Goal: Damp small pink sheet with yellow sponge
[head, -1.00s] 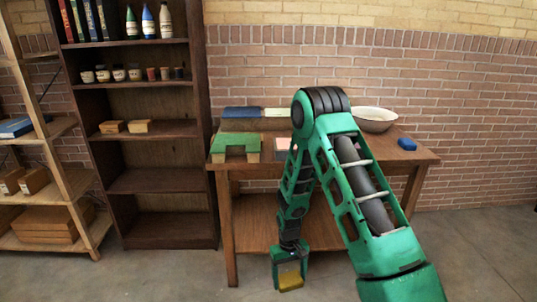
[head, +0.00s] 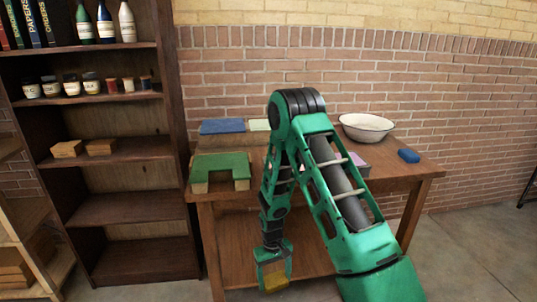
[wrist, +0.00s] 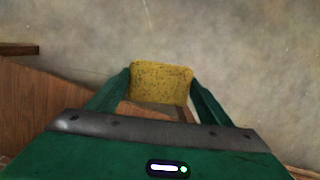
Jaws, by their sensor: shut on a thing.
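My gripper (head: 274,276) hangs low in front of the wooden table in the head view, pointing down. It is shut on the yellow sponge (wrist: 161,82), which sits between the two fingers in the wrist view. The sponge also shows at the gripper's tip in the head view (head: 274,279). A pink sheet (head: 360,160) shows only as a small patch on the table, right of my arm's upper links; my arm hides much of what lies there, so I cannot tell its full size.
A dark shelf (head: 125,207) stands at left.

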